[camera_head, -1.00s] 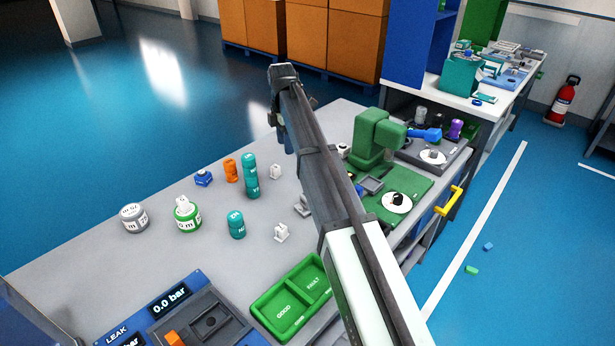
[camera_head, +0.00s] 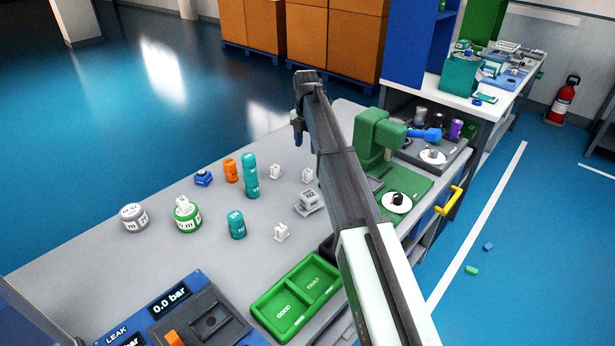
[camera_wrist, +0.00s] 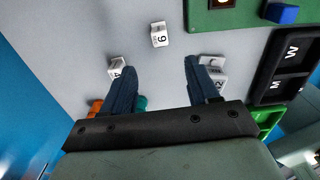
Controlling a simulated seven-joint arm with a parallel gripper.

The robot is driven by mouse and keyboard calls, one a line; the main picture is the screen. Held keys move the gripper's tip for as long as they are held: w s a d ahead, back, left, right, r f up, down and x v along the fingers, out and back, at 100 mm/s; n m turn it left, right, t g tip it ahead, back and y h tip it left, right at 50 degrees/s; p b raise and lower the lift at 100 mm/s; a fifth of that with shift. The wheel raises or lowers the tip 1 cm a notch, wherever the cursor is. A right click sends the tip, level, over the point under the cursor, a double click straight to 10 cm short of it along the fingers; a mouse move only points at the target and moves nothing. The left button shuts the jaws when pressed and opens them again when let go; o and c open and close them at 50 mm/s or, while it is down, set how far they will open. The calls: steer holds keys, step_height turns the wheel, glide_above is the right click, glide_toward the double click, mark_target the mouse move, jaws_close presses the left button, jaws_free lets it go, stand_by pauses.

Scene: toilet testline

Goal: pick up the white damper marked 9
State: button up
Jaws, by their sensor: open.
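The white damper marked 9 (camera_wrist: 159,36) stands on the grey bench, ahead of my gripper and between the lines of its fingers in the wrist view. In the head view it appears to be the white piece (camera_head: 307,175) just left of my arm. My gripper (camera_wrist: 160,70) is open and empty, with its two dark fingers apart and not touching the damper. A second white damper (camera_wrist: 116,68) is by the left finger; its mark is partly hidden.
A grey block (camera_head: 309,201) is by the right finger. Another white damper (camera_head: 281,232), teal cylinders (camera_head: 250,177), an orange piece (camera_head: 231,170) and a blue piece (camera_head: 203,178) stand nearby. A green fixture (camera_head: 376,140) is right; a green two-part tray (camera_head: 262,305) is in front.

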mark_target(308, 171)
step_height(308, 171, down, 12)
steer(key=shift+w+d+f, duration=0.15)
steer(key=c, duration=1)
stand_by(0.4)
steer(key=shift+c, duration=0.2)
